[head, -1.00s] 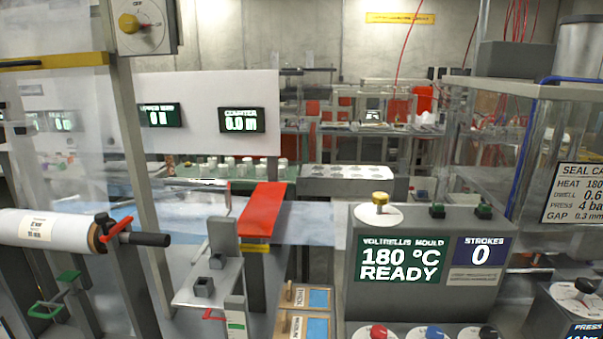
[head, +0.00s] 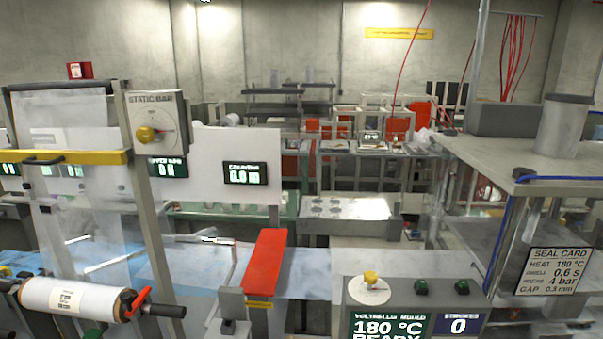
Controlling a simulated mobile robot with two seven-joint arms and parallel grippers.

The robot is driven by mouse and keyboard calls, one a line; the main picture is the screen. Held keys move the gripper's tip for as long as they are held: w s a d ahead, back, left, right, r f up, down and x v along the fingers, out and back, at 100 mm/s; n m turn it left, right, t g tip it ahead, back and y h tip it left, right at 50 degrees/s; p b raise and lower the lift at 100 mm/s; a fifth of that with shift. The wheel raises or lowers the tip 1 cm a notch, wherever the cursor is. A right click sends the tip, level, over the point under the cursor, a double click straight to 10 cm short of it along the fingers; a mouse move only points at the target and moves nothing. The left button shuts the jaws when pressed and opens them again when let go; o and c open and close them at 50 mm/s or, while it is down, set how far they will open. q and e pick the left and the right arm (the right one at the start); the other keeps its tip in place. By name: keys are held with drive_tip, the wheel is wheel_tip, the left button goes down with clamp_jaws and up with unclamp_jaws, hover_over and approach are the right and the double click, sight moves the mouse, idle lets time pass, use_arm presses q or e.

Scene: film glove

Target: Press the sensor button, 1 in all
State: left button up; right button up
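I cannot tell for sure which part is the sensor button. Two small green buttons sit on top of the grey mould console (head: 400,262): one left (head: 421,287) and one right (head: 461,286). A yellow knob (head: 370,278) on a white dial stands to their left. A small grey bracket (head: 232,325) with a dark block shows at the bottom edge, beside the red sloping bar (head: 265,262); its lower part is cut off. Neither of my grippers is in view.
A white film roll (head: 70,298) with a red lever lies at lower left, under a yellow bar (head: 70,163). A static bar dial (head: 155,125) hangs on a post. A seal card (head: 555,270) and metal table (head: 540,165) stand at right.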

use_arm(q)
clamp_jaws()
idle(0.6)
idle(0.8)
